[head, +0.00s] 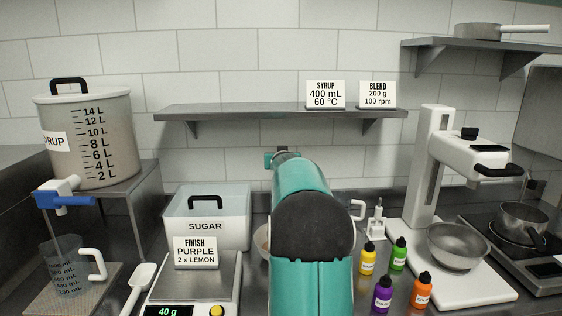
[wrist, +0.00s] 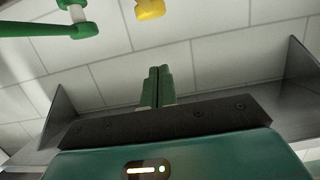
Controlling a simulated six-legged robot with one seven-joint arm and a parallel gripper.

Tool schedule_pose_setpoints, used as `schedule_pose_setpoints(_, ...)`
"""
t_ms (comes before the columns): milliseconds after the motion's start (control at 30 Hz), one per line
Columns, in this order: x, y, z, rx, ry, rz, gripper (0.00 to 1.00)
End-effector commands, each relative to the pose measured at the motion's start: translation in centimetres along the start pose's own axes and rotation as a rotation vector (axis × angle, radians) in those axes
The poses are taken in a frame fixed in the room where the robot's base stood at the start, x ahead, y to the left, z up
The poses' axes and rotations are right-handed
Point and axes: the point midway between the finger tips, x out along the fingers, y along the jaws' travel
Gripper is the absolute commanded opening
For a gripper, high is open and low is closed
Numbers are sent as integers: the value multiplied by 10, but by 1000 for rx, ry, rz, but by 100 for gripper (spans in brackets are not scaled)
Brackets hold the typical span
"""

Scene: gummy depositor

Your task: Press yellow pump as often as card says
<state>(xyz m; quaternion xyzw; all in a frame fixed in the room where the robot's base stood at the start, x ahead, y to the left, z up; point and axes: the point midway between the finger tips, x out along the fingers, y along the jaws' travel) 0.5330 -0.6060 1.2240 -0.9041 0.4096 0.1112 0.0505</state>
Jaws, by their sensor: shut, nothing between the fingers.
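The FINISH card (head: 195,252) stands by the scale and reads PURPLE, 2 x LEMON. In the wrist view, a yellow part (wrist: 150,9), likely the yellow pump's head, shows at the top edge, cut off by the frame. My gripper (wrist: 159,69) is shut and empty, its two fingers together, apart from the yellow part in the picture. A green pump-like part (wrist: 50,29) with a long spout is at the upper left. In the head view my arm blocks the middle, and I cannot make out the yellow pump there.
Small yellow (head: 367,259), green (head: 398,254), purple (head: 382,295) and orange (head: 422,291) bottles stand right of my arm. A shelf (head: 230,111) with SYRUP (head: 325,94) and BLEND (head: 377,94) cards is behind. The SUGAR bin (head: 205,226) and scale (head: 190,288) are left.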

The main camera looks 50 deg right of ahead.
Motion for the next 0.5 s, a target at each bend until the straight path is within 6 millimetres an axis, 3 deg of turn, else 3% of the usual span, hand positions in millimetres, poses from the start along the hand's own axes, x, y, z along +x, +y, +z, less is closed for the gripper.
schedule_pose_setpoints(200, 37, -1, 1, -1, -1, 0, 0)
schedule_pose_setpoints(500, 72, -2, 1, -1, 0, -1, 0)
